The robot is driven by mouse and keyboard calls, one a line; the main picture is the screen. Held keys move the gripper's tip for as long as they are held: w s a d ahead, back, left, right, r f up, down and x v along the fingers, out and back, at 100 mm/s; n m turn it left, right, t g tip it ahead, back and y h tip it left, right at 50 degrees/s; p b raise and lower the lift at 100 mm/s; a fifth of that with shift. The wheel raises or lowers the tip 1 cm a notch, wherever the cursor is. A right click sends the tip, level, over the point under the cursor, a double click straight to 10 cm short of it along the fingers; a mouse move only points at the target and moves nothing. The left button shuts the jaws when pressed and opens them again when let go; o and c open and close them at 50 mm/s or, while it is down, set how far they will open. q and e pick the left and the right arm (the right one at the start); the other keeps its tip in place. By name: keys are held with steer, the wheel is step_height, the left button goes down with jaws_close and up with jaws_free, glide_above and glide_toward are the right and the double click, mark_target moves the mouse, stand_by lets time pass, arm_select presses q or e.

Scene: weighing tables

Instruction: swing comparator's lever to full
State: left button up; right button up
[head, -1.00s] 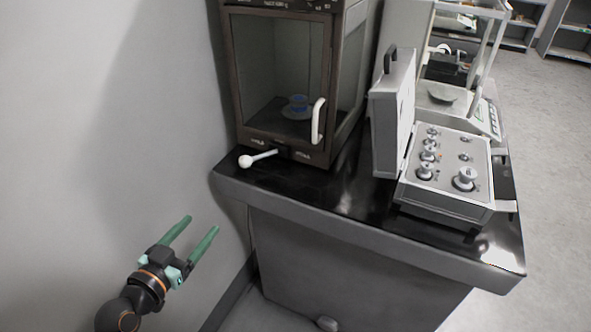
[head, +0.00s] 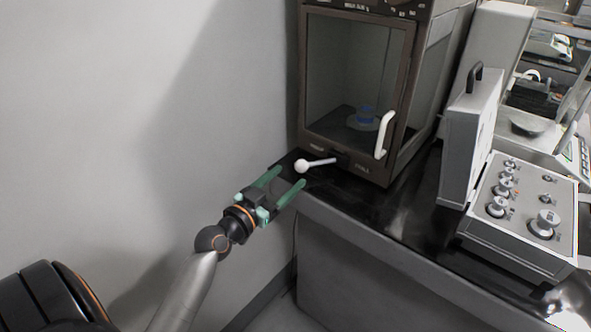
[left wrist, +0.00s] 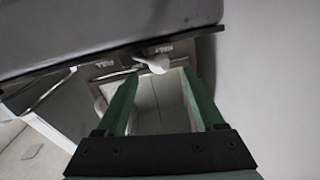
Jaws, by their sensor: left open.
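The comparator (head: 398,165) is a dark brown cabinet with glass panes and a white door handle. Its lever (head: 321,162) sticks out low on the front and points left, ending in a white ball knob (head: 302,166). In the left wrist view the knob (left wrist: 157,66) appears between the fingertips, near the HALF marking; a FULL marking lies further left there. My left gripper (head: 290,178) is open and empty, its green fingers pointing at the knob from the front left. Contact with the knob cannot be told. My right gripper is in neither view.
A plain wall (head: 150,100) closes the left side.

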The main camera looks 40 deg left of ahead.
mark_target(297, 170)
arm_select(q)
steer(key=shift+w, duration=2.15)
steer(key=shift+c, duration=0.4)
jaws_close()
